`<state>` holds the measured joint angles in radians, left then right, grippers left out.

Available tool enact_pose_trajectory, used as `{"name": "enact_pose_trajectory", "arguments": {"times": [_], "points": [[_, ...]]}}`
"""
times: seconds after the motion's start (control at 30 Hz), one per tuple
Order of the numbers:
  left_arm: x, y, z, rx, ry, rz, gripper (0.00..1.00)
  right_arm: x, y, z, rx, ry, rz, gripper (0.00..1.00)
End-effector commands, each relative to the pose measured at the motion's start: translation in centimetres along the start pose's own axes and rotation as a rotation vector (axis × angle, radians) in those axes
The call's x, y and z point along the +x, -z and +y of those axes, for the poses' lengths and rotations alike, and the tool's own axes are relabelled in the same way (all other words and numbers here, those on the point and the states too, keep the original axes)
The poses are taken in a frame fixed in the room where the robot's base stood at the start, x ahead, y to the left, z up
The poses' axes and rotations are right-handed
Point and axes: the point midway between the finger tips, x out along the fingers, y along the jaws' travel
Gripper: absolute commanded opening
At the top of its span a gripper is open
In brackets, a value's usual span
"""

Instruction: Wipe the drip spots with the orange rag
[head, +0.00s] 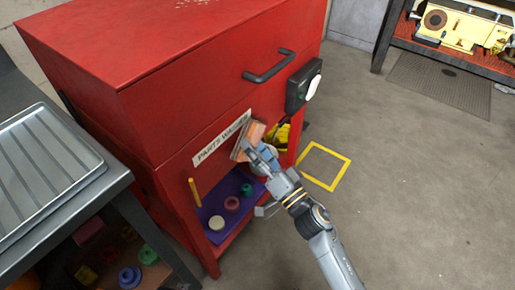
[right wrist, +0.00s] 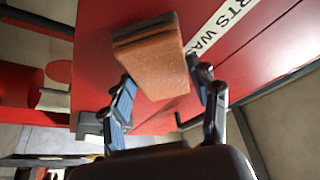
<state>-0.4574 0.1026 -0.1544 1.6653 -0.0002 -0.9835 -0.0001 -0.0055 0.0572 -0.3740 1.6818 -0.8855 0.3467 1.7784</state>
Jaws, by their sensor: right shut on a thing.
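The orange rag (head: 248,137) is a thick folded pad in front of the red parts washer (head: 185,110), close to its white label. In the right wrist view the rag (right wrist: 152,60) sits between the two fingers. My right gripper (head: 256,150) is shut on the rag. I cannot tell whether the rag touches the washer's front. Small pale specks (head: 203,3) show on the washer's top at the upper picture edge; I cannot tell whether these are the drip spots. My left gripper is not in view.
A black handle (head: 269,66) and a dark switch box (head: 303,86) stick out from the washer's front. A purple mat (head: 213,207) with small rings lies on its low shelf. A grey bench with a metal tray (head: 42,165) stands left. Floor at right is clear around a yellow outline (head: 325,167).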

Motion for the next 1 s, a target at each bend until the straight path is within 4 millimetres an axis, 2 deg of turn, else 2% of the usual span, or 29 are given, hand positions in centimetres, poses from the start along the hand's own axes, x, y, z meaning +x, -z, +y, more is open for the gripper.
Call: {"name": "enact_pose_trajectory", "arguments": {"times": [0.77,1.0], "points": [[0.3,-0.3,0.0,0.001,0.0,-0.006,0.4,1.4,-0.6,0.0,0.001,0.0,0.0,0.26],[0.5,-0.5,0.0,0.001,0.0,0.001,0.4,1.7,0.4,1.0,-0.001,0.0,-0.001,0.26]]}}
